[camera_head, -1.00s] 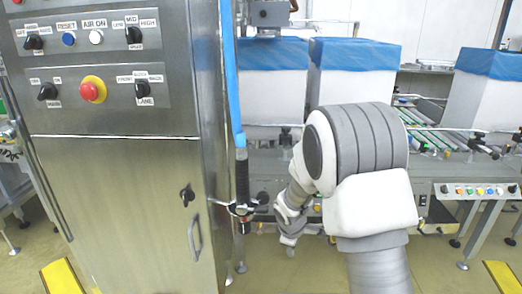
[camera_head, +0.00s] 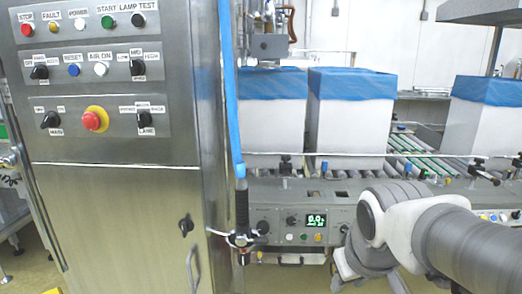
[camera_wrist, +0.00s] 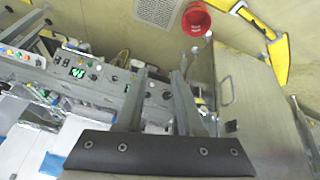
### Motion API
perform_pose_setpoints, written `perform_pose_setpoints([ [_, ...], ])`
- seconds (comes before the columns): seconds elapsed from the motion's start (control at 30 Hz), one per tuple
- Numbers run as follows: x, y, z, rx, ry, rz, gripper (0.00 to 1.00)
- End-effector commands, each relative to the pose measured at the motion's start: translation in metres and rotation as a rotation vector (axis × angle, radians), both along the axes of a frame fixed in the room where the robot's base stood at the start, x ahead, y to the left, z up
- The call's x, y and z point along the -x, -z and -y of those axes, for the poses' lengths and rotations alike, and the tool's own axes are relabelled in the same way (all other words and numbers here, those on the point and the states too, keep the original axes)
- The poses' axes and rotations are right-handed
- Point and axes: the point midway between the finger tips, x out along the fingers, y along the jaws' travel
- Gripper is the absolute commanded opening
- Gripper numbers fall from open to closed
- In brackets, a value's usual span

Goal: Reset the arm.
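My arm reaches in from the lower right of the head view, bent, with its white and grey links in front of the conveyor's front panel. Its end runs down to the bottom edge there, and I cannot make out the fingers in that view. In the wrist view my gripper (camera_wrist: 160,75) shows two grey fingers standing apart with nothing seen between them. The gripper is open and points toward the floor and the machine panels.
A steel control cabinet (camera_head: 115,215) with a red stop button (camera_head: 94,121) stands at left. A blue hose tool (camera_head: 241,205) hangs at its edge. White boxes with blue liners (camera_head: 350,115) sit on the roller conveyor (camera_head: 415,145). The front panel has a lit display (camera_head: 316,219).

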Motion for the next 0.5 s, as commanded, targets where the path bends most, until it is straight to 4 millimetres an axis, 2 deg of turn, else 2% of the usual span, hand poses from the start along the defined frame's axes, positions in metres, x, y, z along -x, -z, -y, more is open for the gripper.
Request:
perform_pose_setpoints([
  [0.1, 0.031, -0.007, -0.001, -0.054, 0.068, 0.024, 0.37],
  [0.33, 0.077, -0.009, -0.007, -0.148, 0.174, 0.047, 0.37],
  [0.4, 0.075, -0.035, -0.007, -0.145, 0.171, 0.040, 0.37],
  [0.5, 0.074, -0.056, -0.007, -0.144, 0.169, 0.040, 0.37],
])
